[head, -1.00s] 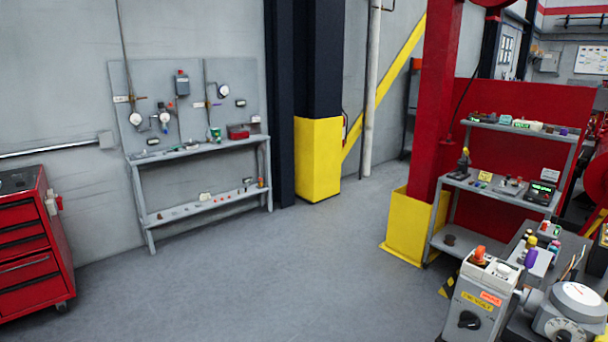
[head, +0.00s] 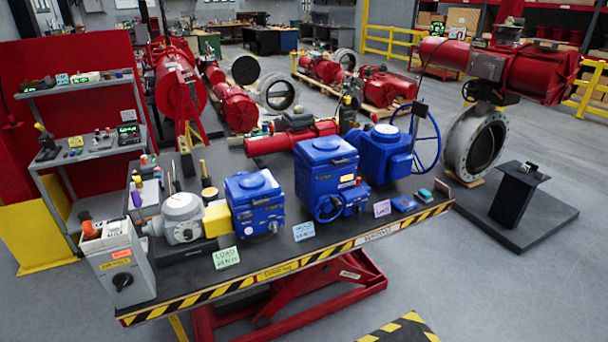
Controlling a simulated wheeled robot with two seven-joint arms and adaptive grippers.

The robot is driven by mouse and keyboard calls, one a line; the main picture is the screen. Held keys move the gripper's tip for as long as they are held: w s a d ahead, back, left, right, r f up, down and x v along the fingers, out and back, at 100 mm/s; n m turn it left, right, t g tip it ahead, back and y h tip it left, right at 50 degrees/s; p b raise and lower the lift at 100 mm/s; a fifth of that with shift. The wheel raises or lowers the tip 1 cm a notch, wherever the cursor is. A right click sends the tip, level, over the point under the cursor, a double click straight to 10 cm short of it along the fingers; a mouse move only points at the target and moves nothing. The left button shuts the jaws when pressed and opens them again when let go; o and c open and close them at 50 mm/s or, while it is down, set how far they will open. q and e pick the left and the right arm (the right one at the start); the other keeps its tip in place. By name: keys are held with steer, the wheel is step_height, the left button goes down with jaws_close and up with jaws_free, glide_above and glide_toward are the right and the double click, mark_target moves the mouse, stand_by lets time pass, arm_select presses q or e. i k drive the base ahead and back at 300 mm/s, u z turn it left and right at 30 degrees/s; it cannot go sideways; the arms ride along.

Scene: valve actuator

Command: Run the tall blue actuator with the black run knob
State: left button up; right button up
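Several blue actuators stand on the black-topped lift table. The tallest-looking is the boxy middle blue actuator (head: 325,165), with a small blue handwheel (head: 328,208) low on its front. A smaller blue actuator (head: 254,205) stands to its left. Another blue actuator (head: 384,155) with a large blue handwheel (head: 428,135) stands to its right. A grey control box (head: 122,262) at the table's left end carries a black knob (head: 122,281) on its front and an orange-red part (head: 88,230) on top. Its labels are too small to read surely. Neither gripper is in view.
The lift table's striped front edge (head: 290,265) faces me, with cards along it. A grey actuator with a dial (head: 183,215) stands next to the control box. A grey shelf (head: 92,150) is at left. The floor (head: 510,290) is clear at front right.

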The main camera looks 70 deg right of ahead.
mark_target(356, 209)
steer(key=z, duration=2.55)
steer(key=k, duration=0.45)
steer(key=z, duration=0.45)
steer(key=i, duration=0.85)
steer(key=u, duration=0.45)
